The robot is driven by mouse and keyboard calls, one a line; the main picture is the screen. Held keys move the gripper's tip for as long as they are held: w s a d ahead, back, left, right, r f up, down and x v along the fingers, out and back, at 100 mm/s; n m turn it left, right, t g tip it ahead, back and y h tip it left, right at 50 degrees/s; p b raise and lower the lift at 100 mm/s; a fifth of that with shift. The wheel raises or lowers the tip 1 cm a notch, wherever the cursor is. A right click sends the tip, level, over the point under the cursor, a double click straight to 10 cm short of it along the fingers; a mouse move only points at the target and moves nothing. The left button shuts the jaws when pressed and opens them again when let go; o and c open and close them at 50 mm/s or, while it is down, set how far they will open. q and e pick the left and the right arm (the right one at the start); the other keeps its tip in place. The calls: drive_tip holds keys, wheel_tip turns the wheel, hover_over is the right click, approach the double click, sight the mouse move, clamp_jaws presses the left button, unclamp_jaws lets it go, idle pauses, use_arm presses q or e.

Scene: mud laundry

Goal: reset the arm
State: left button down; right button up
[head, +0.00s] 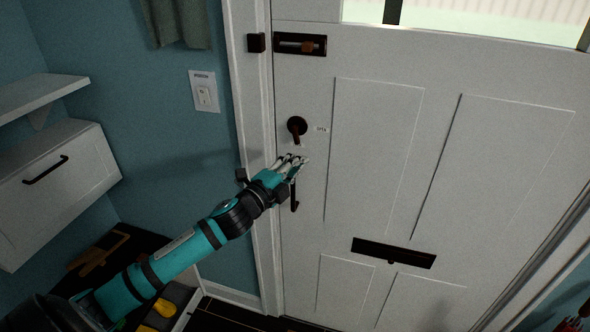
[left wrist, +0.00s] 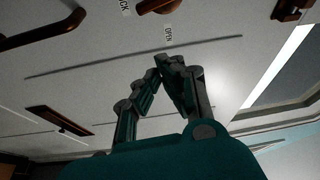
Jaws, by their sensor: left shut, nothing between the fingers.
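My left gripper (head: 297,161) is in front of the white door (head: 378,150), just below the dark turn knob (head: 297,127) of the lock. Its fingers are shut and empty, with the tips together in the left wrist view (left wrist: 172,62). The teal left arm reaches in from the lower left. A dark pull handle (head: 295,195) is just below the gripper and partly hidden by it. I cannot tell whether the fingers touch the door. My right gripper is out of view.
A sliding bolt (head: 300,45) is above the knob, and a dark mail slot (head: 393,252) is lower right. A white cabinet (head: 55,190), shelf (head: 38,92) and dark bench top lie left, near the arm.

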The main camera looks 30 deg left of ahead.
use_arm(q)
drive_tip(key=shift+s+a, duration=0.1)
drive_tip(key=shift+s, duration=0.15)
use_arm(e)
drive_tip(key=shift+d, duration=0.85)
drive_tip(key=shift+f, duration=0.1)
